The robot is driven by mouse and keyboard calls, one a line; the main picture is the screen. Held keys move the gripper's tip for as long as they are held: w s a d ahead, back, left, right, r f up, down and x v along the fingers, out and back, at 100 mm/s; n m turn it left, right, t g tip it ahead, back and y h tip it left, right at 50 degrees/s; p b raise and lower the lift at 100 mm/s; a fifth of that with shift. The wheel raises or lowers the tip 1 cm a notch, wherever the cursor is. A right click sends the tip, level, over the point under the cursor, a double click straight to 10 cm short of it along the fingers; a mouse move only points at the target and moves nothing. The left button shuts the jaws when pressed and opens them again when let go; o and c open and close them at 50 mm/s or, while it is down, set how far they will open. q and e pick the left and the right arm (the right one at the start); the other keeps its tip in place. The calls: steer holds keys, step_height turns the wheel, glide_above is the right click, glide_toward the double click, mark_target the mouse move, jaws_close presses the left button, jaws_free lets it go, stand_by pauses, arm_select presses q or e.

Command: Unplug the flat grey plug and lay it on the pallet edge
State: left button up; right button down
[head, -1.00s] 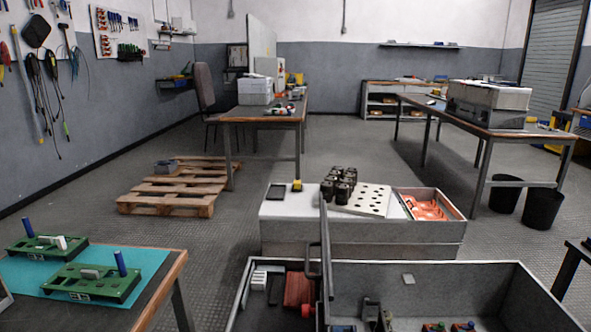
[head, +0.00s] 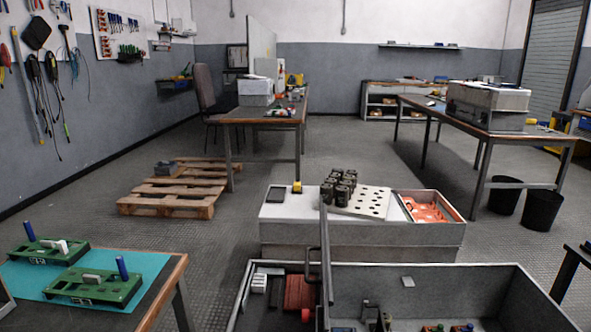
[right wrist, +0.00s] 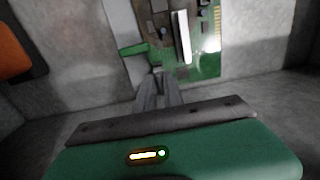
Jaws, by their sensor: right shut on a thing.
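In the right wrist view my right gripper (right wrist: 159,76) is shut on a small grey piece, mostly hidden between the fingertips. I cannot tell for sure that it is the flat grey plug. The fingertips are at the near edge of a green circuit board (right wrist: 207,62); a short green tab (right wrist: 138,50) is just left of them. In the head view the wooden pallet (head: 176,202) lies on the floor left of centre, with a small grey object (head: 166,167) on its far part. My left gripper is not in view.
Green boards (head: 100,288) lie on the left table.

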steer(key=shift+r+p, duration=2.1)
steer(key=shift+r, duration=0.25)
